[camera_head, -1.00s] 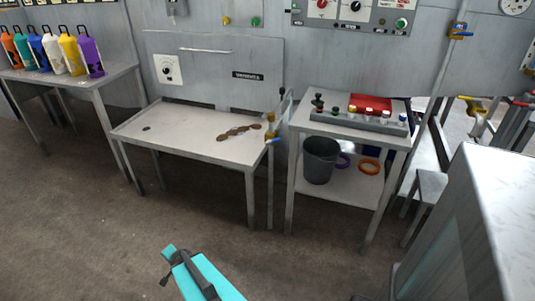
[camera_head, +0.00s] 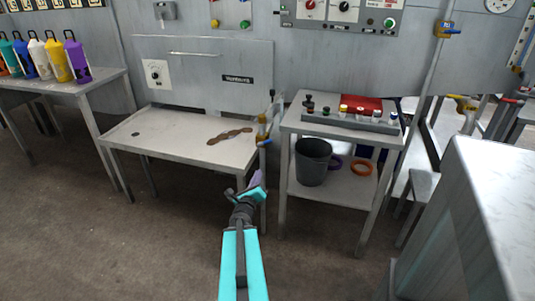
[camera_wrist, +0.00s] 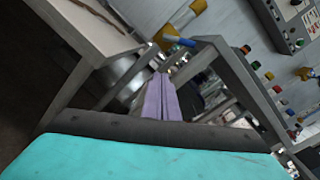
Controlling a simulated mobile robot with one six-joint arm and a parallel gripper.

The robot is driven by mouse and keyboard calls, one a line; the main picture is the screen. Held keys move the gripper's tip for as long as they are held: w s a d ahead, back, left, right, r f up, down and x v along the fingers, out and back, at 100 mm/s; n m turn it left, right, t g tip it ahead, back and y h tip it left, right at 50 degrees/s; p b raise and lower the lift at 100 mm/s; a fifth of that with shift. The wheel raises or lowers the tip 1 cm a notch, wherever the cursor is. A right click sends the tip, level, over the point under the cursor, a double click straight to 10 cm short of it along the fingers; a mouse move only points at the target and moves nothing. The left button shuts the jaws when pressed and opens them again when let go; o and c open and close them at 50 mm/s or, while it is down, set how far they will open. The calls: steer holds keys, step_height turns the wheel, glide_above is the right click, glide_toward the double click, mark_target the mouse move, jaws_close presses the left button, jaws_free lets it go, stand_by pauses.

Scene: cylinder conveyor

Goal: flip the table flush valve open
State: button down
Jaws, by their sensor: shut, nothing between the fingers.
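My gripper (camera_head: 257,177) has purple fingers and is below the valve in the head view, in front of the table's right leg. In the wrist view the fingers (camera_wrist: 160,78) are together and empty, apart from the lever.
A bench (camera_head: 87,86) with coloured bottles is at left. The floor in front is clear.

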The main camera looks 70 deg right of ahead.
mark_target(265, 143)
steer(key=s, duration=0.1)
steer(key=s+r+m, duration=0.1)
steer(key=s+d+g, duration=0.1)
steer(key=shift+s+d+r+m+h, duration=0.1)
steer(key=shift+r+m+h, duration=0.2)
steer(key=shift+m, duration=0.1)
steer(key=shift+d+f+b, duration=0.2)
steer(key=shift+d+b, duration=0.2)
steer(key=shift+b, duration=0.9)
steer(key=d+b, duration=0.1)
steer(key=b, duration=0.4)
steer(key=shift+d+r, duration=0.1)
steer(key=shift+d, duration=0.2)
steer(key=w+d+r+b, duration=0.1)
steer(key=w+d+r, duration=0.2)
steer(key=d, duration=0.5)
steer(key=shift+r, duration=0.45)
